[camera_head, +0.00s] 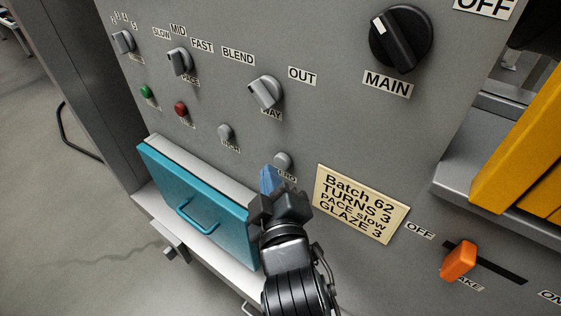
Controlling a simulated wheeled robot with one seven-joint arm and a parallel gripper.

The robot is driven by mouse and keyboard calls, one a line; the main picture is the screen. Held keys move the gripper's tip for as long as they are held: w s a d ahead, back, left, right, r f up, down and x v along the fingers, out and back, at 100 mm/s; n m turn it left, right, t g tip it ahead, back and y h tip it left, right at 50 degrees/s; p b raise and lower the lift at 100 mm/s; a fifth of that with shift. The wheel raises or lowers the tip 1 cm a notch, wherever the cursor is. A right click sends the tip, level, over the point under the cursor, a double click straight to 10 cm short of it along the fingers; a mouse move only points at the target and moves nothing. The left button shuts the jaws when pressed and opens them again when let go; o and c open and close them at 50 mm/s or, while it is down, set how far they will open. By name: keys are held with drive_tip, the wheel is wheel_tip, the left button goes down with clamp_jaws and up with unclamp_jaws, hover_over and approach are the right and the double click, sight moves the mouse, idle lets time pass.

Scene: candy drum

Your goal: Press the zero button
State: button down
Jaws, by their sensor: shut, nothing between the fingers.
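The zero button (283,160) is a small round grey button on the grey panel, with a label below it of which "ERO" can be read. My gripper (270,178) is shut and empty, with its blue fingertips just below and left of the button. The fingertips partly cover the label's left end. I cannot tell whether they touch the panel; the button itself shows clear of them.
A similar grey button (225,131) sits to the left. Above are the way knob (266,92) and the main knob (401,38). A batch card (361,204) and an orange slider (458,260) are right.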

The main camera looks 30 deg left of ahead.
drive_tip(key=shift+w, duration=0.15)
idle(0.3)
drive_tip(key=shift+w+p, duration=0.3)
drive_tip(key=shift+w+d, duration=0.1)
drive_tip(key=shift+w, duration=0.45)
idle(0.8)
drive_tip(key=shift+s, duration=1)
drive_tip(key=s, duration=0.1)
drive_tip(key=s+b, duration=0.1)
drive_tip(key=s, duration=0.3)
drive_tip(key=shift+a+b, duration=0.25)
drive_tip(key=shift+b, duration=0.15)
